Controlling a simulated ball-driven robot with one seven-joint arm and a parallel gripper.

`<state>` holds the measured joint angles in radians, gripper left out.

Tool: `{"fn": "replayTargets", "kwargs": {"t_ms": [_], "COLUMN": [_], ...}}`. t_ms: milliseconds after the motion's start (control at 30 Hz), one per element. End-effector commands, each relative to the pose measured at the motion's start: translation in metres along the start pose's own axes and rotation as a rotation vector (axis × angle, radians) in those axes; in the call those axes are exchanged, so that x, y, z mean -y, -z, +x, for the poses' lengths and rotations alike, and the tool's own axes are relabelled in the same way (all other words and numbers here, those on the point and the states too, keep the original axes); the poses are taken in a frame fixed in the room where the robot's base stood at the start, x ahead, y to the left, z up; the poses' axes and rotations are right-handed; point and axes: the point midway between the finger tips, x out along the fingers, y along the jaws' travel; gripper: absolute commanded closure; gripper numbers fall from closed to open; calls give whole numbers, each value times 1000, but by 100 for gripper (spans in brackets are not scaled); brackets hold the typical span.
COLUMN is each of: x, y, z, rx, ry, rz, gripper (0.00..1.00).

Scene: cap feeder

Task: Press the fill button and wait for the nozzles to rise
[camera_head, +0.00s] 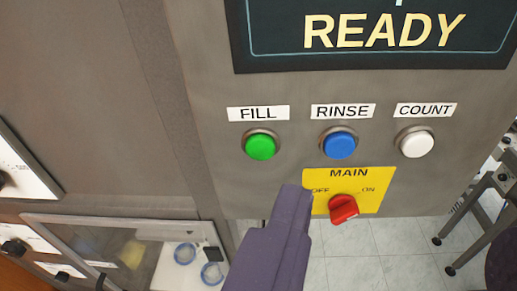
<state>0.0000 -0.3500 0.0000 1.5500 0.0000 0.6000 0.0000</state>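The green fill button (260,146) sits on the grey control panel (215,110), under a white label reading FILL. My gripper (293,195) shows as a dark purple shape coming up from the bottom, with its tip below and right of the green button and apart from it in the picture. The tip overlaps the left edge of the yellow MAIN plate (350,177). Whether the fingers are open or shut does not show clearly. The display (370,35) above reads READY. No nozzles are in view.
A blue RINSE button (339,145) and a white COUNT button (415,144) stand right of the green one. A red main switch (343,209) is close right of my gripper. A clear-windowed compartment (130,255) with blue rings is lower left. Metal legs stand at right.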

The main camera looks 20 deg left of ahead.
Motion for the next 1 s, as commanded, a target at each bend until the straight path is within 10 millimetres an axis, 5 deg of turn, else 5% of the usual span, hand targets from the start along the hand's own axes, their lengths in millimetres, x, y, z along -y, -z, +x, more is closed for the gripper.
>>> {"fn": "replayTargets", "kwargs": {"t_ms": [33,267,1000], "x": [0,0,0], "y": [0,0,0], "z": [0,0,0], "rx": [0,0,0], "ry": [0,0,0], "rz": [0,0,0], "gripper": [45,98,100]}}
